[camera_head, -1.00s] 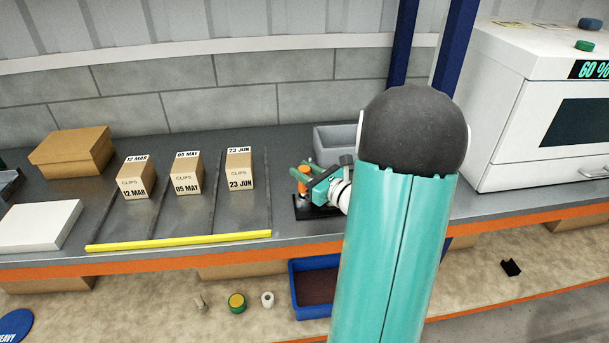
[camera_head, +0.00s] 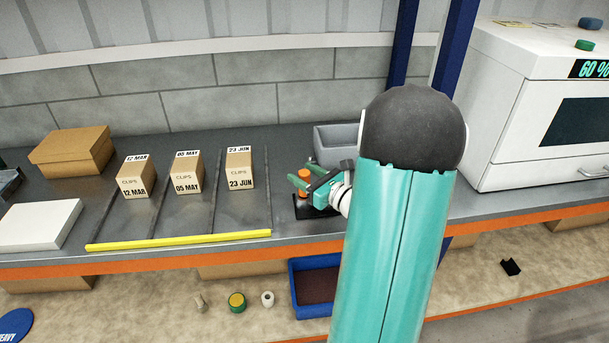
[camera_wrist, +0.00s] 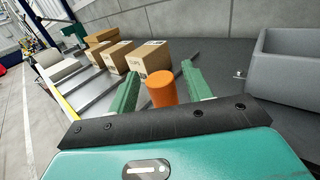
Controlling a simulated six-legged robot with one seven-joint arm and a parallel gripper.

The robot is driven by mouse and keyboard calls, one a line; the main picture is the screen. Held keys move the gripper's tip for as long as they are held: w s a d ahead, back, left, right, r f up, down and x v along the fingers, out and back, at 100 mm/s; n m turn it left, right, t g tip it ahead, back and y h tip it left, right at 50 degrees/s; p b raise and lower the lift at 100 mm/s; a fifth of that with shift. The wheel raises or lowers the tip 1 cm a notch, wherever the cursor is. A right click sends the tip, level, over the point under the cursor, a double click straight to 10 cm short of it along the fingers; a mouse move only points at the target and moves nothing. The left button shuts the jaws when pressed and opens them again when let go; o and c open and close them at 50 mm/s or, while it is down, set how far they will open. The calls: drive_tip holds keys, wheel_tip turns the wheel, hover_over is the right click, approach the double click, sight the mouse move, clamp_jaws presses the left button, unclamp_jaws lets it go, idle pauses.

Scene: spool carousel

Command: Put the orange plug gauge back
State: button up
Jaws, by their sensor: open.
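The orange plug gauge (camera_head: 303,174) is upright at a black base (camera_head: 318,212) on the grey bench, left of my arm. In the wrist view its orange handle (camera_wrist: 161,88) stands between my two green fingers, with a gap visible on the right side. My gripper (camera_head: 301,179) is open, one finger on each side of the handle. The lower end of the gauge is hidden in the wrist view, and how it sits in the base is too small to tell.
A grey bin (camera_head: 334,145) stands behind the gauge. Clip boxes (camera_head: 240,168) stand in lanes to the left, behind a yellow strip (camera_head: 180,240). A white oven-like machine (camera_head: 540,120) is at right. A blue tray (camera_head: 316,285) lies on the lower shelf.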

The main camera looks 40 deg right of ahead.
drive_tip(key=s, duration=1.2)
drive_tip(key=w+a+r+n+g+y, duration=0.15)
drive_tip(key=a+n+g+y, duration=0.3)
drive_tip(key=a+n, duration=0.55)
drive_tip(key=w+a+r+n+g+y, duration=0.15)
drive_tip(key=a+n+g+y, duration=0.4)
drive_tip(key=a, duration=0.85)
drive_tip(key=s+a+r+n+g+h, duration=0.1)
drive_tip(key=s+a+r+n+h, duration=0.2)
drive_tip(key=n, duration=0.7)
drive_tip(key=s+a+r+n+g+h, duration=0.1)
drive_tip(key=s+a+r+n+h, duration=0.2)
drive_tip(key=n+h, duration=0.5)
drive_tip(key=shift+s+a+r+n, duration=0.15)
drive_tip(key=shift+s+a+n, duration=0.4)
drive_tip(key=shift+s+n, duration=0.25)
drive_tip(key=shift+w, duration=0.1)
drive_tip(key=shift+c, duration=0.2)
